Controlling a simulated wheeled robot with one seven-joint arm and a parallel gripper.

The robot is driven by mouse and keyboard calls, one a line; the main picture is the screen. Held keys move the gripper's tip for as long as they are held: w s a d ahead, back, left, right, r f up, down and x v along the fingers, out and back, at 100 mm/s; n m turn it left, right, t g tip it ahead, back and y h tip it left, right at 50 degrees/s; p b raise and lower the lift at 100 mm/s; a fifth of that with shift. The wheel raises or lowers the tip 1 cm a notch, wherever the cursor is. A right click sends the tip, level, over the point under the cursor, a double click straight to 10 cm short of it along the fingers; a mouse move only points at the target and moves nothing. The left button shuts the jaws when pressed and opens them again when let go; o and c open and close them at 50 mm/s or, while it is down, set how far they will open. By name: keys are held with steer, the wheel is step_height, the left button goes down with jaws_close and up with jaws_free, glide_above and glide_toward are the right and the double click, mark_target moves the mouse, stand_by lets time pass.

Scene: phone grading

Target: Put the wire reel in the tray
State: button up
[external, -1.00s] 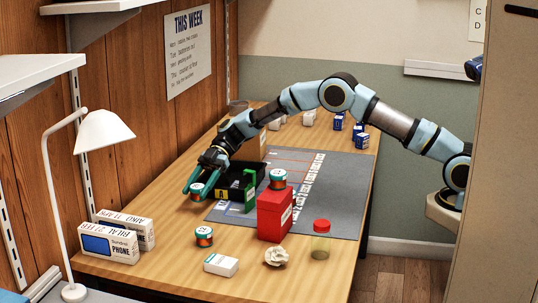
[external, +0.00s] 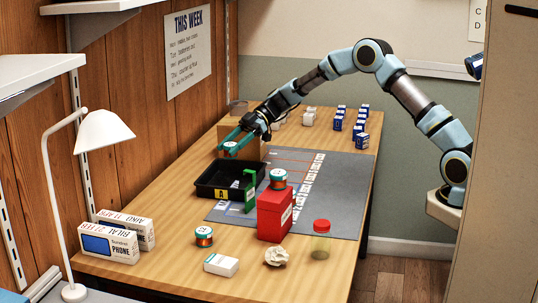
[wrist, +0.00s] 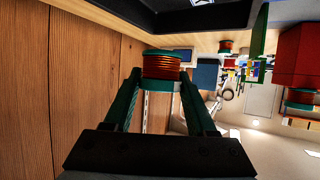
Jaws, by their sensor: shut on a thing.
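My gripper (external: 232,143) is shut on a wire reel (external: 230,148) with orange-copper wire and green flanges. In the wrist view the reel (wrist: 162,66) sits between both fingertips (wrist: 160,80). It is held in the air above the far part of the black tray (external: 204,191) in the external view; its exact height and depth are hard to tell. The tray has a yellow "A" label on its near wall, and its dark edge shows at the top of the wrist view (wrist: 210,20). A second reel (external: 204,237) stands on the table, and a third (external: 278,178) sits on the red box.
The red box (external: 272,218) and a green upright piece (external: 250,192) stand close to the tray's right. A cardboard box (external: 240,150) is behind it. Phone boxes (external: 110,245), a lamp (external: 103,132), a red-lidded jar (external: 321,240) and crumpled paper (external: 277,257) are nearer the front.

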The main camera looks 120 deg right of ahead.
mark_target(231, 186)
step_height(231, 186, down, 9)
steer(key=shift+f+p, duration=0.1)
steer(key=shift+p, duration=0.8)
steer(key=shift+f, duration=0.1)
steer(key=shift+f+b, duration=0.15)
steer(key=shift+b, duration=0.15)
steer(key=o, duration=1.4)
steer(key=shift+c, duration=0.2)
steer(key=shift+r+p, duration=0.3)
steer(key=shift+p, duration=0.1)
steer(key=b+v, duration=0.2)
steer(key=v, duration=1)
steer(key=shift+s+f+b, duration=0.1)
steer(key=shift+f+b, duration=0.05)
steer(key=shift+b, duration=0.2)
